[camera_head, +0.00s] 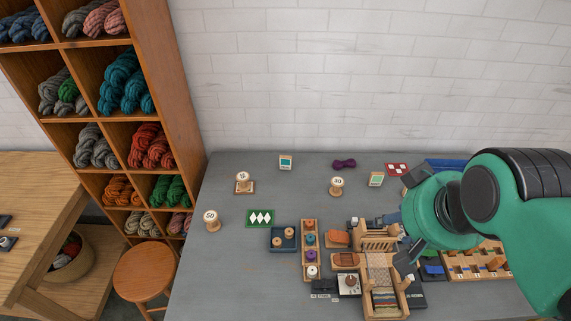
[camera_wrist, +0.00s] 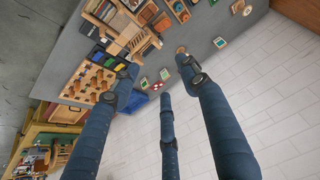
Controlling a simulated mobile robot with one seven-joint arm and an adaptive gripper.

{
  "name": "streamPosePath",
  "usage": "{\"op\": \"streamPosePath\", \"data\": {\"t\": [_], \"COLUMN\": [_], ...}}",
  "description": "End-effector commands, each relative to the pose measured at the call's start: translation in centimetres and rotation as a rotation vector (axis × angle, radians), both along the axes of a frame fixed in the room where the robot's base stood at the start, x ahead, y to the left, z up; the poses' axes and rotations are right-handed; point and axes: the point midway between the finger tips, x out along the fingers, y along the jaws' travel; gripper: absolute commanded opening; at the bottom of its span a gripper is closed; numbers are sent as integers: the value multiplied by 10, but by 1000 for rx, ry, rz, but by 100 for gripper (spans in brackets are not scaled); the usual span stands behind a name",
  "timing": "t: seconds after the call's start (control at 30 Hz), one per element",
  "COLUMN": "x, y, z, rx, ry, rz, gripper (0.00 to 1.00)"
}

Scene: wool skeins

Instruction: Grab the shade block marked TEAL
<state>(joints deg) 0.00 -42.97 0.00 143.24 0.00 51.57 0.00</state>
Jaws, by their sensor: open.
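A small white block with a teal patch (camera_head: 286,162) stands at the back of the grey table, near the wall. A similar block with a greener patch (camera_head: 376,179) stands further right, beyond the loom. Their lettering is too small to read, so I cannot tell which is marked TEAL. In the wrist view, a pale block with a green-blue patch (camera_wrist: 220,42) lies right of the fingers, and another (camera_wrist: 164,74) shows between them. My gripper (camera_head: 398,238) is open and empty, above the table by the loom; its spread blue fingers (camera_wrist: 160,78) hold nothing.
A wooden loom (camera_head: 382,270) stands below my gripper. Numbered spools (camera_head: 337,185) and a purple skein (camera_head: 344,163) stand near the back. A green card with white diamonds (camera_head: 260,218) and a dark tray (camera_head: 283,238) lie left. The table's left part is mostly clear.

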Motion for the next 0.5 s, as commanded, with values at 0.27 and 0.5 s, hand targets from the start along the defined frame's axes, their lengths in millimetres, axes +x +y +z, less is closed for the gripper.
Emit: {"op": "streamPosePath", "data": {"t": [0.27,0.5], "x": [1,14], "y": [0,3], "z": [1,9], "rx": [1,26], "ry": [0,13], "rz": [0,-27], "gripper": [45,45]}}
